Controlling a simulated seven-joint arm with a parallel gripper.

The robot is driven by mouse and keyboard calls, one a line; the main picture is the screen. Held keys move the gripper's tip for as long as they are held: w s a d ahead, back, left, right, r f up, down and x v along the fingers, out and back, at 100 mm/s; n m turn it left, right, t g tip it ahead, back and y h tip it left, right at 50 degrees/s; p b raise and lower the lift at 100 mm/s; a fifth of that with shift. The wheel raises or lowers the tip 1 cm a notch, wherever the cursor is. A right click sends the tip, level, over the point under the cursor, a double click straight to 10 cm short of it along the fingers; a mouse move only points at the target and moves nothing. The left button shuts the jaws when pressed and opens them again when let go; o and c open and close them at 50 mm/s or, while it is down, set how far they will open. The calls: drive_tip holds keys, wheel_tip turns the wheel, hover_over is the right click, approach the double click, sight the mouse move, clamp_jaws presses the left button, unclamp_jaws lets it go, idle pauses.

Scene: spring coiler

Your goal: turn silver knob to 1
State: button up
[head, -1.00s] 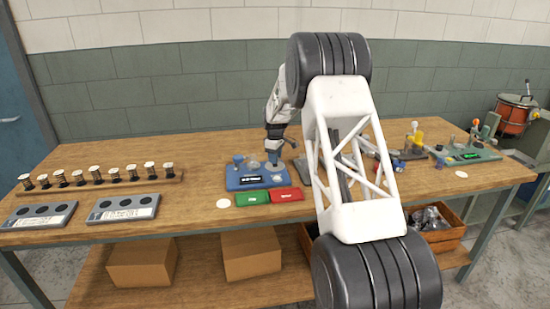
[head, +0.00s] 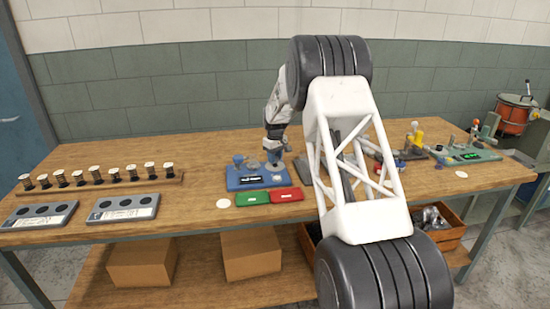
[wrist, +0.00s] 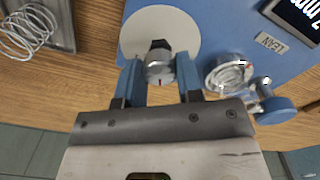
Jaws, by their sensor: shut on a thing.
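The blue device (head: 257,181) sits on the bench with a dark display on its front; it also shows in the wrist view (wrist: 225,28). A silver knob (wrist: 160,72) with a red mark and a dark block behind it stands over a pale disc (wrist: 190,28) on the device. My gripper (wrist: 159,80) has its two blue fingers on either side of this knob and is shut on it. The red mark is on the knob's near face. I cannot read any numbers around it. In the head view my gripper (head: 274,158) is over the device's right side.
A round silver-rimmed gauge (wrist: 228,74) and a blue knob (wrist: 274,110) are close to the right finger. A coil spring (wrist: 28,30) lies at left. A green block (head: 252,198) and a red block (head: 287,194) lie before the device.

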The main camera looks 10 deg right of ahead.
drive_tip(key=m, duration=0.6)
drive_tip(key=shift+m, duration=0.3)
drive_tip(key=m, duration=0.6)
drive_tip(key=shift+m, duration=0.3)
drive_tip(key=o, duration=0.9)
drive_tip(key=shift+r, duration=0.1)
drive_tip(key=shift+r, duration=3.8)
